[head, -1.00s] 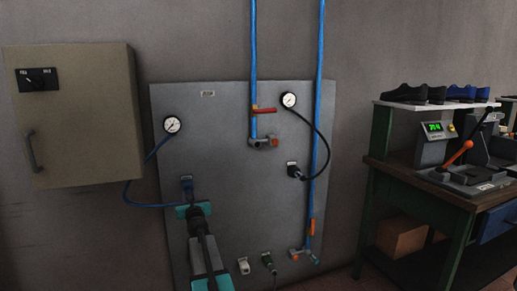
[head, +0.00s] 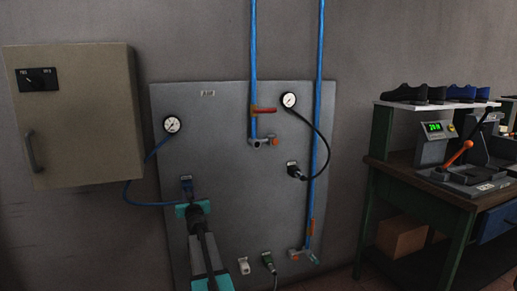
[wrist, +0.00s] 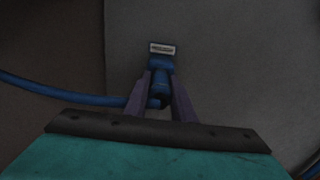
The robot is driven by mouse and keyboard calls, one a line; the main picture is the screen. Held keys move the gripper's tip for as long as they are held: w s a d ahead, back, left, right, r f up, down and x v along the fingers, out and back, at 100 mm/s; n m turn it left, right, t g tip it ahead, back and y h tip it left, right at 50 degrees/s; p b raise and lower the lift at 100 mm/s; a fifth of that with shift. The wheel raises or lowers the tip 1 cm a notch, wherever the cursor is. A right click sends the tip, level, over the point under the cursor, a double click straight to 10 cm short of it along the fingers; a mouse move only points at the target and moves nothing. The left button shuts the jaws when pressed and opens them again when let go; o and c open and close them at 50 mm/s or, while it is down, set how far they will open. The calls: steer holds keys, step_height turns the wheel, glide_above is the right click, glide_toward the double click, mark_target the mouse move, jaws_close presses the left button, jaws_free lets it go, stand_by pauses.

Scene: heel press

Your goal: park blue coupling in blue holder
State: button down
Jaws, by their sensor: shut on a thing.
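The blue coupling (wrist: 160,88) shows in the wrist view between the two fingers of my gripper (wrist: 160,92), which is shut on it. Its blue hose (wrist: 60,95) runs off to the left. Just above the coupling is the blue holder (wrist: 161,66) with a pale label plate on the grey panel; the coupling appears to meet it, but I cannot tell how far it is seated. In the head view the blue holder (head: 186,182) is at the panel's lower left. My gripper (head: 190,203) is right below it and hides most of the coupling.
A cabinet (head: 80,110) hangs left; a workbench (head: 440,190) stands right.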

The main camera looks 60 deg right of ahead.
steer(key=shift+w+d, duration=0.2)
steer(key=shift+w, duration=0.05)
steer(key=c, duration=1.4)
jaws_free()
steer(key=shift+s+a, duration=0.1)
steer(key=shift+s, duration=0.05)
steer(key=v, duration=1.3)
steer(key=shift+s+a, duration=0.2)
